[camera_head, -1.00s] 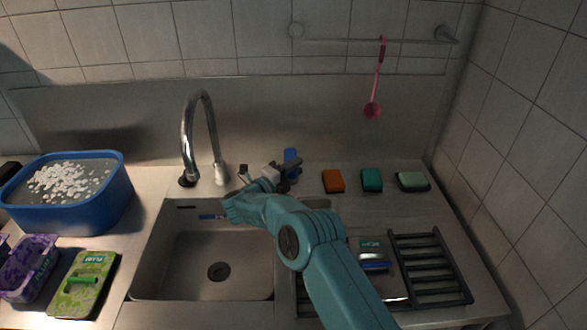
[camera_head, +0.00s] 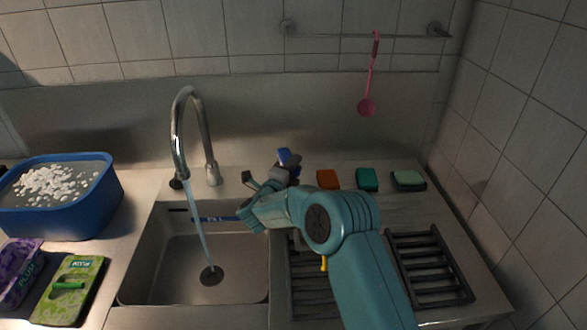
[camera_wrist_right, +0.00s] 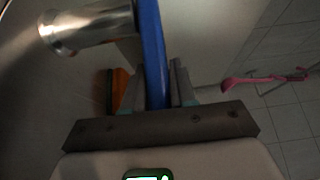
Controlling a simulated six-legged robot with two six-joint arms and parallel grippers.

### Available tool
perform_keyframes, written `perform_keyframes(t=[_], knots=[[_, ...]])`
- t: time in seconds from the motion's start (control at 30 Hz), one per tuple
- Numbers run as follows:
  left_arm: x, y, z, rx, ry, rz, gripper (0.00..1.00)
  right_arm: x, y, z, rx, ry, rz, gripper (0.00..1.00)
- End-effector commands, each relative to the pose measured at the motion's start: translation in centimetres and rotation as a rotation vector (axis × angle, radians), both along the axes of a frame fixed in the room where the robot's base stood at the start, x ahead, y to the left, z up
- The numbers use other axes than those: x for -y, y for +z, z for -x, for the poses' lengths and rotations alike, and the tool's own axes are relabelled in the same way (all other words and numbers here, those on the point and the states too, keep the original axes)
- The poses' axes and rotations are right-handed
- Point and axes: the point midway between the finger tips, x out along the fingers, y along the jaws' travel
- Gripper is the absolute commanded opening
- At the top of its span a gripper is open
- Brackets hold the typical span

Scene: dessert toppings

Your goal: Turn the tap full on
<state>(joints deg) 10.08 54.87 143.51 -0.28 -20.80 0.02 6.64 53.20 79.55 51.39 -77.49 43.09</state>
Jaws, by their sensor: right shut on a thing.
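The chrome tap (camera_head: 205,128) arches over the sink (camera_head: 160,265), and a stream of water (camera_head: 203,235) runs from its spout to the drain. A blue lever (camera_head: 287,156) shows just beyond my right gripper (camera_head: 280,173), to the right of the tap. In the right wrist view the blue lever (camera_wrist_right: 152,45) runs up between the fingers of the right gripper (camera_wrist_right: 153,85), which is shut on it. A metal cylinder (camera_wrist_right: 90,27) lies beside the lever there. My left gripper is not in view.
A blue basin (camera_head: 70,205) with white bits stands at left, near a green packet (camera_head: 70,290). Orange (camera_head: 328,179), teal (camera_head: 367,178) and pale green (camera_head: 408,179) sponges line the back. A black rack (camera_head: 430,265) is at right. A pink ladle (camera_head: 367,105) hangs from the rail.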

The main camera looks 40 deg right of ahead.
Motion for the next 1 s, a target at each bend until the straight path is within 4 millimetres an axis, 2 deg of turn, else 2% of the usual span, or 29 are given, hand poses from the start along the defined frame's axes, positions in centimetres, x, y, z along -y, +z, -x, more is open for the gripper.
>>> perform_keyframes(t=[0.03,0.07,0.1,0.4,0.53,0.67,1.0], knots=[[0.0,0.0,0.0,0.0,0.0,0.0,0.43,-0.1,0.2,-0.1,0.004,0.004,0.001,0.0],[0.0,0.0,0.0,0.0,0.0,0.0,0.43,-0.1,0.2,-0.1,0.004,0.004,0.001,0.36],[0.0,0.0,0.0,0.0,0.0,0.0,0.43,-0.1,0.2,-0.1,0.003,0.004,0.002,0.47],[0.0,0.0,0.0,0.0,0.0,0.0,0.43,-0.1,0.1,0.0,0.0,0.001,0.001,0.47],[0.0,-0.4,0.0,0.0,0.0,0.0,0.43,-1.2,-0.1,0.4,0.0,0.004,0.0,0.47],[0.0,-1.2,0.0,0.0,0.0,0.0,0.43,-3.7,-0.2,1.8,-0.001,0.006,0.0,0.47],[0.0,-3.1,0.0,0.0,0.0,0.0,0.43,-11.4,-0.1,6.0,0.002,0.007,0.001,0.47]])
